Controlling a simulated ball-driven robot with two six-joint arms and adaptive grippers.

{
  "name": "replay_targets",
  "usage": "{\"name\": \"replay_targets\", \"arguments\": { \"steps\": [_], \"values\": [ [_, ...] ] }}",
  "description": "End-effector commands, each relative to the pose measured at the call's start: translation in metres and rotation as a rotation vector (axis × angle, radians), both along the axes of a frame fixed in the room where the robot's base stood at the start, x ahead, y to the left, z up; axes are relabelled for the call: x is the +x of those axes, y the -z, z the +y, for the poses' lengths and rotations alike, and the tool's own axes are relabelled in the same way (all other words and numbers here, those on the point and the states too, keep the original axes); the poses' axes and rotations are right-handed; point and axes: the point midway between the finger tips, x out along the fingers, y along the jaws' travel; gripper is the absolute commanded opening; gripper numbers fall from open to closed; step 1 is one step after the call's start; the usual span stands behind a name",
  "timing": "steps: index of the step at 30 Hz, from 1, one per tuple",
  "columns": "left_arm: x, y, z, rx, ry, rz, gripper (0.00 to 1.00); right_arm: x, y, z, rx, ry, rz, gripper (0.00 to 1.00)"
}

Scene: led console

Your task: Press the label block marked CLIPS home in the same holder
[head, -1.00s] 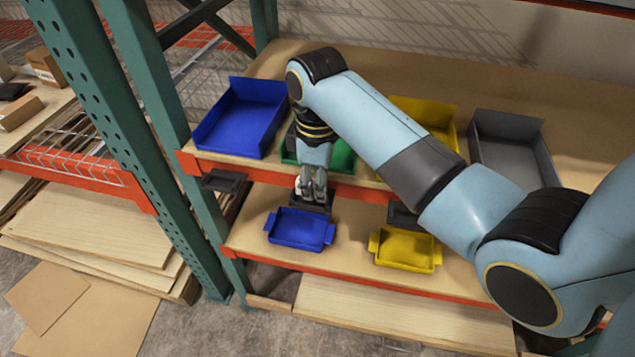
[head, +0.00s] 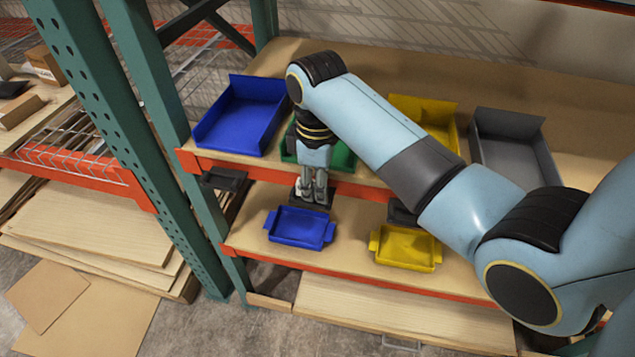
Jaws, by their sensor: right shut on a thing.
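My right gripper (head: 311,193) points down in front of the upper shelf's orange beam, just behind the small blue tray. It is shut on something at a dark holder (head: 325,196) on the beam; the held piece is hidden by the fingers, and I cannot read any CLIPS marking. Another dark holder (head: 224,180) is on the beam at the left. A third dark holder (head: 400,213) shows partly beside my arm. My left gripper is not in view.
A blue bin (head: 240,117), a green bin (head: 342,157), a yellow bin (head: 428,112) and a grey bin (head: 510,150) stand on the upper shelf. A small blue tray (head: 300,228) and a yellow tray (head: 407,247) sit below. A green post (head: 165,130) rises at the left.

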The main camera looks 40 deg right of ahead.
Motion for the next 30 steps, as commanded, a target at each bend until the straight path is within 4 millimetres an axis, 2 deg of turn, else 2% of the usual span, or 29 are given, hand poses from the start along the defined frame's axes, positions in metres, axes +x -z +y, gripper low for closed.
{"name": "replay_targets", "arguments": {
  "steps": [29,30],
  "values": [
    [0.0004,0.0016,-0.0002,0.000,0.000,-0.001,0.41,-0.0008,0.0078,0.0003,0.000,0.000,0.001,0.00],
    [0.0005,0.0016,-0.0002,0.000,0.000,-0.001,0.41,-0.0008,0.0078,0.0003,0.001,0.000,0.002,0.23]
  ]
}}
